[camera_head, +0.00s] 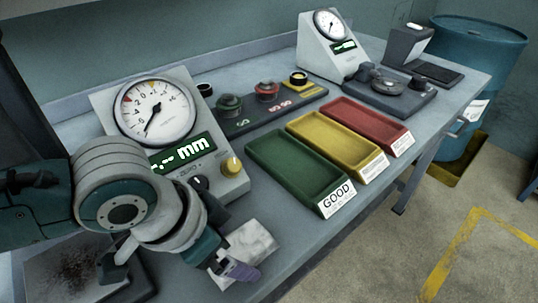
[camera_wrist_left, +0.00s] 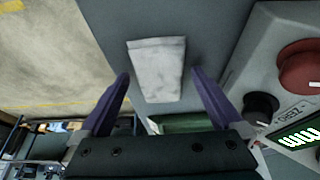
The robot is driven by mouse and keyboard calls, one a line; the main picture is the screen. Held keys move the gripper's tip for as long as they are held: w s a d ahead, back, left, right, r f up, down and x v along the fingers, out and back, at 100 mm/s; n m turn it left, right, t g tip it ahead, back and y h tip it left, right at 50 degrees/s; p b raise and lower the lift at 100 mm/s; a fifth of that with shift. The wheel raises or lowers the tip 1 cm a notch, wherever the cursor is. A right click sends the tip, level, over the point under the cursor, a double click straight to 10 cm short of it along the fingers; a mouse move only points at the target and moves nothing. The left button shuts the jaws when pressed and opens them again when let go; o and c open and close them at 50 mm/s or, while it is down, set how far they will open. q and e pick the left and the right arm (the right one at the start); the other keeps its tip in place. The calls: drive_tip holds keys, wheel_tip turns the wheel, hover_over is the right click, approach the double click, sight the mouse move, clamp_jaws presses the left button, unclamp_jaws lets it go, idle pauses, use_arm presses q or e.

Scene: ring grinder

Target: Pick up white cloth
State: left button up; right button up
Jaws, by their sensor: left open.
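The white cloth (camera_head: 252,243) lies folded on the front part of the grey workbench, beside the gauge box with the yellow knob. In the left wrist view the cloth (camera_wrist_left: 157,66) is a whitish rectangle beyond and between my fingertips. My left gripper (camera_head: 232,267) is at the near side of the cloth, partly in front of it. In the left wrist view my left gripper (camera_wrist_left: 160,73) has its two purple fingers spread wide, with nothing held. Whether a finger touches the cloth cannot be told. My right gripper is not in view.
The gauge box (camera_head: 222,157) stands close behind the cloth. Green (camera_head: 297,171), yellow (camera_head: 339,148) and red (camera_head: 371,123) trays lie to the right. A dark-stained plate (camera_head: 70,270) is at the lower left. The bench's front edge runs close to the cloth.

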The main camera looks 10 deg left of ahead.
sight(229, 252)
use_arm(q)
drive_tip(key=c, duration=1.2)
drive_tip(key=shift+o, duration=0.2)
drive_tip(key=shift+r, duration=0.15)
wheel_tip(229, 252, up, 20)
drive_tip(key=p, duration=0.3)
drive_tip(key=shift+p, duration=0.35)
